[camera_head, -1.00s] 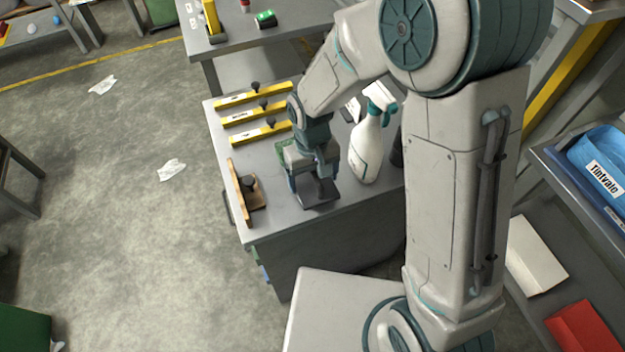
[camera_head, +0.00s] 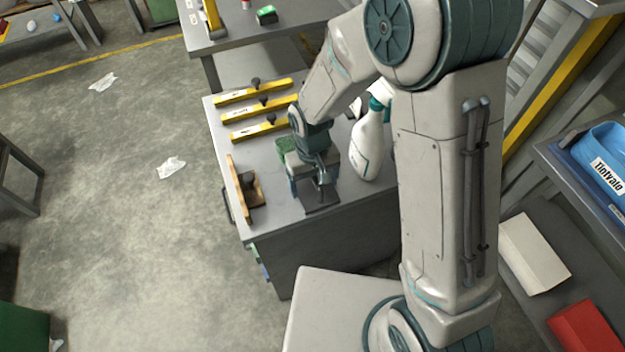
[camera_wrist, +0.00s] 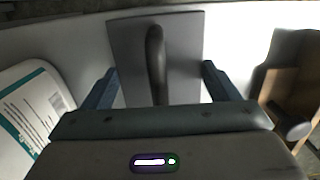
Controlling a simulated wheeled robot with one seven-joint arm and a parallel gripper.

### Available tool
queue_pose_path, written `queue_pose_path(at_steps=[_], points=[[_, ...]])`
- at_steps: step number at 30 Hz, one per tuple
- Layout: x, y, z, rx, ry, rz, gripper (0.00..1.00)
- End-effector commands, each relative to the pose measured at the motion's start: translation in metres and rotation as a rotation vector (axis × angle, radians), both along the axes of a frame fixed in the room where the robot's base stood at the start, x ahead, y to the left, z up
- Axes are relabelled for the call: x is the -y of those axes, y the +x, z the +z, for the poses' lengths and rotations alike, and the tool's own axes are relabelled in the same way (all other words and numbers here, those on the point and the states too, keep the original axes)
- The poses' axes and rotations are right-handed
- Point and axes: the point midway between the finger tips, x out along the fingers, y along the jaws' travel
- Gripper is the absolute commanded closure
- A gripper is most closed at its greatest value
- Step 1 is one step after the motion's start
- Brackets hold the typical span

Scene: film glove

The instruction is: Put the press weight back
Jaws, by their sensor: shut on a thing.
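The press weight, which I take to be the dark grey square slab with an upright handle (camera_head: 322,197), is at the near edge of the grey bench top. In the wrist view the slab (camera_wrist: 128,40) and its dark bar handle show between and beyond my fingers. My gripper (camera_head: 318,182) points down at it, shut on it, one finger at each side (camera_wrist: 160,82). The finger contact is not clearly visible. I cannot tell whether the slab rests on the bench or hangs just above it.
A white spray bottle (camera_head: 367,148) stands close right of my gripper. A wooden piece with a dark knob (camera_head: 236,190) is to the left. Several yellow bars (camera_head: 253,111) with knobs lie behind, and a green pad (camera_head: 285,146) is behind my gripper. Bench space between wood and slab is clear.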

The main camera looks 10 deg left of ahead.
Motion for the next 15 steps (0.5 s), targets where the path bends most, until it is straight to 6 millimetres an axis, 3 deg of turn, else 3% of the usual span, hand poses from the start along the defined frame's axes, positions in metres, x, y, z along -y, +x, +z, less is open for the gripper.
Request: queue_pose_path(at_steps=[1, 3, 11, 15], points=[[0.0, 0.0, 0.001, 0.0, 0.0, 0.0, 0.16], [0.0, 0.0, 0.001, 0.0, 0.0, 0.0, 0.0], [0.0, 0.0, 0.003, 0.0, 0.0, -0.001, 0.0], [0.0, 0.0, 0.013, 0.001, 0.001, 0.0, 0.0]])
